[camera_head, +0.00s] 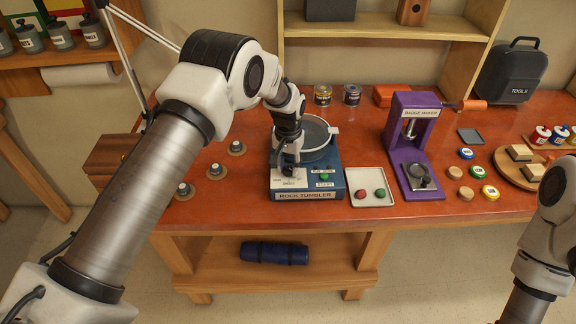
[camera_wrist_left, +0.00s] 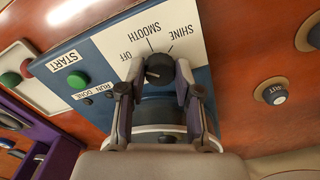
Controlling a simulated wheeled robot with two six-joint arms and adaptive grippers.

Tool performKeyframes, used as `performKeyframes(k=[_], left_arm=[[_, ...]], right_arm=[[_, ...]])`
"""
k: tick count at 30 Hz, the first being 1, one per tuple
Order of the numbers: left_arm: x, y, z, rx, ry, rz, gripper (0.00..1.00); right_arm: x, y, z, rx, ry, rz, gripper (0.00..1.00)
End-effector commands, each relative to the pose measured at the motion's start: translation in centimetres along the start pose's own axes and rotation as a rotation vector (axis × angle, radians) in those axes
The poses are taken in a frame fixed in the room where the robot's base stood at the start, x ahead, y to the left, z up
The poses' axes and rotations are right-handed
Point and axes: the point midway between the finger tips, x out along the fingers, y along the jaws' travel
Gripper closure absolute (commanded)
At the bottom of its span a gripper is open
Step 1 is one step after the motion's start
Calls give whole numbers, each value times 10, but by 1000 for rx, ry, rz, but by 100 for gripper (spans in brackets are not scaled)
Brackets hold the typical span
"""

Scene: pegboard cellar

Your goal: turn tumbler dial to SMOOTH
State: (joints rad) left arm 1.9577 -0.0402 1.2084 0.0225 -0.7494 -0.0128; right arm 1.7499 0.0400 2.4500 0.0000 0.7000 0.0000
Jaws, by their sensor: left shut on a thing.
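The rock tumbler (camera_head: 332,184) is a blue box with a round grey drum on top, standing on the red-brown table. Its black dial (camera_wrist_left: 159,70) sits on a white panel (camera_wrist_left: 125,38) marked OFF, SMOOTH and SHINE. My left gripper (camera_head: 288,166) reaches down to the front left of the tumbler. In the left wrist view my left gripper (camera_wrist_left: 160,78) is shut on the dial, one finger on each side. I cannot tell surely which mark the dial points to. In the head view the gripper hides the dial. My right gripper is out of view.
A green START button (camera_head: 324,176) sits right of the dial. A white tray (camera_head: 357,199) with a red and a green piece lies right of the tumbler. A purple badge maker (camera_head: 405,150) stands farther right. Small round pieces (camera_head: 216,171) lie to the left.

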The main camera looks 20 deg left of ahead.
Motion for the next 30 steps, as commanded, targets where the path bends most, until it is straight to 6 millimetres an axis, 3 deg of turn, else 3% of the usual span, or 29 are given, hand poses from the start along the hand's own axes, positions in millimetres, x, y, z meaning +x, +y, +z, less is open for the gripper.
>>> performKeyframes(k=[8, 30], left_arm=[[5, 0, 0, 131, 0, 0, 100], [4, 1, 1, 728, -2, 1, 100]], right_arm=[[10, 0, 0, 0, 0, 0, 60], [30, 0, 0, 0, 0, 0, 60]])
